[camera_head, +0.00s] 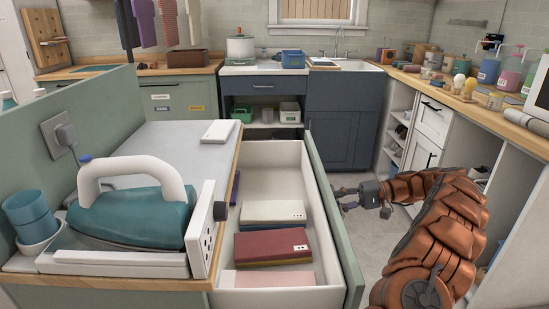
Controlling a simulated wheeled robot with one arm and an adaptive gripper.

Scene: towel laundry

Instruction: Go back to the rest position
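My gripper (346,199) is right of the open drawer (282,163), just outside its green front panel. Its fingers point left toward that panel and look spread apart, with nothing seen between them. My brown-orange arm reaches in from the lower right. A purple piece (235,187) shows at the drawer's left side.
Grey floor (373,232) lies between the drawer front and the white cabinets (430,139) on the right. A sink counter (345,66) is at the back.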

